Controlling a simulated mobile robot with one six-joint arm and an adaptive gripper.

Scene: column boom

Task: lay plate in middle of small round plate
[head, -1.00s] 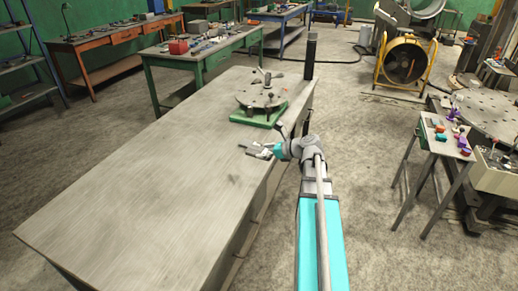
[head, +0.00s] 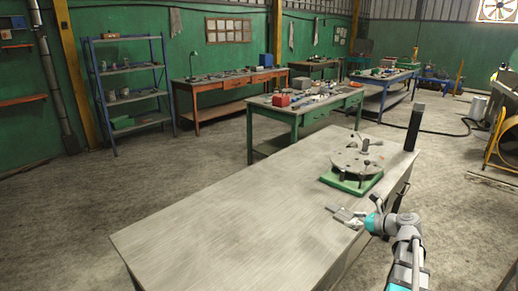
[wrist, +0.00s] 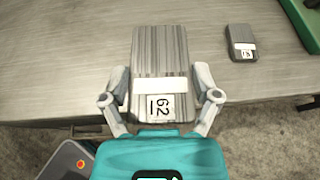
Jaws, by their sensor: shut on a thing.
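My gripper (wrist: 161,88) is shut on a grey striped rectangular plate (wrist: 160,50) with a white band and a number label. One finger presses on each long side of it. In the head view my gripper (head: 356,219) is over the right edge of the long workbench. The small round plate (head: 349,160) is a grey disc with knobs and posts standing on it, on a green base (head: 350,182). It stands on the bench beyond my gripper, apart from the held plate. In the wrist view only a corner of the green base shows, at upper right.
A smaller grey block (wrist: 241,45) with a white label lies on the workbench (head: 230,225) right of the held plate. A dark post (head: 414,127) rises at the bench's far right corner. The bench's left and middle are clear. A green table (head: 305,115) stands behind.

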